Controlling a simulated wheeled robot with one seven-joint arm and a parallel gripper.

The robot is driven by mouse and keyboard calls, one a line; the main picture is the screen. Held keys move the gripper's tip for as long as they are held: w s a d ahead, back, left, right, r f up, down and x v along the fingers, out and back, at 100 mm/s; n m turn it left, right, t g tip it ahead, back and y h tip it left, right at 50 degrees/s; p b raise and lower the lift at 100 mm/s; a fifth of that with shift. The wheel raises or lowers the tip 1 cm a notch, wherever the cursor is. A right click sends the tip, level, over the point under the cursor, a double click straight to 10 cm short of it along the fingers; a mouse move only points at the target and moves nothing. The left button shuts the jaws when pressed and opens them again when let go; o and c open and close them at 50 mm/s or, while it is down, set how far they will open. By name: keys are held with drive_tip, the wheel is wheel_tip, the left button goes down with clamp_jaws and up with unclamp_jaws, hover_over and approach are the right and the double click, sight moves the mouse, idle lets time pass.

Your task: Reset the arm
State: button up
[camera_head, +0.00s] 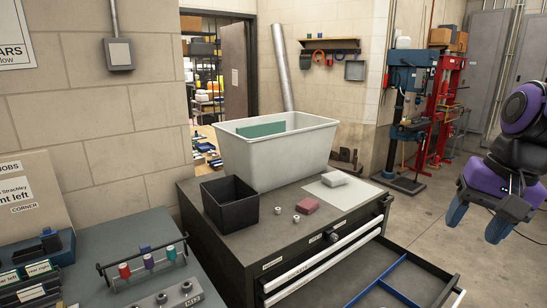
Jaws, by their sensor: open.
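My gripper (473,234) is at the right side of the view, on my purple and black arm. Its two blue fingers hang downward, spread apart with nothing between them. It is to the right of the black tool chest (240,255), clear of its top and of its pulled-out drawer, with grey floor behind it. Much of my arm is cut off by the right edge of the view.
On the chest are a white bin (240,155), a black box (231,215), a pink block (304,206), a white block (335,179) and small metal nuts. The open drawer (415,283) juts out. A bench with a tube rack (150,262) is at left.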

drive_tip(key=s+a+r+n+t+h, duration=0.1)
drive_tip(key=s+r+n+t, duration=0.2)
drive_tip(key=s+r+n, duration=0.2)
drive_tip(key=shift+s+a+n+t+h, duration=0.3)
drive_tip(key=shift+s+h, duration=0.1)
drive_tip(key=shift+s, duration=0.45)
